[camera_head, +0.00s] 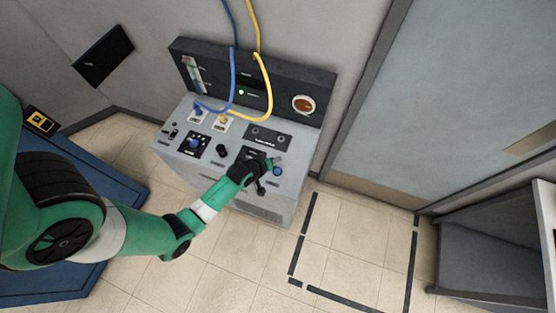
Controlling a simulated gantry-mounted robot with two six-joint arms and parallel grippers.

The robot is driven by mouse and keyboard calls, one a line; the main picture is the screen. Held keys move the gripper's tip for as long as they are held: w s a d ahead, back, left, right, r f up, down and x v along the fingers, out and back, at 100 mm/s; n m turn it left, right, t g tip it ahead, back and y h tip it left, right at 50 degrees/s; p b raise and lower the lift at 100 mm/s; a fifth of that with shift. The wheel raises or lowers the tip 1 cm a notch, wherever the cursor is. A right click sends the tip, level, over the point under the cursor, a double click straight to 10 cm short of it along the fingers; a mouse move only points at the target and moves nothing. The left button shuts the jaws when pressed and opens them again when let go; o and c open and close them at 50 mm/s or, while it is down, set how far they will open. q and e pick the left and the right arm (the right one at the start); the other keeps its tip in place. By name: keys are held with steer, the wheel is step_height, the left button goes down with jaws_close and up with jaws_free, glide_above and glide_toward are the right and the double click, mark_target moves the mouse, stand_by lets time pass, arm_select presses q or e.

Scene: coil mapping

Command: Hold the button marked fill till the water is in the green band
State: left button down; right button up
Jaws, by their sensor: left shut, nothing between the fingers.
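The grey control console (225,199) stands against the wall with knobs, buttons and a dark upright back panel. A blue button (277,171) sits at the right of its top face; the labels are too small to read, so I cannot tell which button is marked fill. My left gripper (269,167) is shut and empty, just left of the blue button and low over the panel. I cannot tell if it touches anything. A tall narrow gauge (192,73) is on the left of the back panel; its water level and green band are not readable. My right gripper is out of view.
A blue hose (233,75) and a yellow hose (268,85) loop down to the left part of the console. A round brown dial (303,104) and a lit green lamp (241,92) are on the back panel. Dark tape marks bare floor (350,245) at right.

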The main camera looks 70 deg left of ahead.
arm_select(q)
steer(key=b, duration=0.8)
glide_toward(280, 169)
steer(key=w, duration=0.1)
steer(key=w+a+f, duration=0.2)
steer(key=w, duration=0.1)
steer(key=shift+a, duration=0.25)
steer(key=shift+f, duration=0.35)
stand_by(0.9)
steer(key=shift+f+b, duration=0.4)
steer(key=shift+b, duration=0.1)
steer(key=shift+f+b, duration=0.3)
steer(key=shift+f, duration=0.1)
stand_by(4.0)
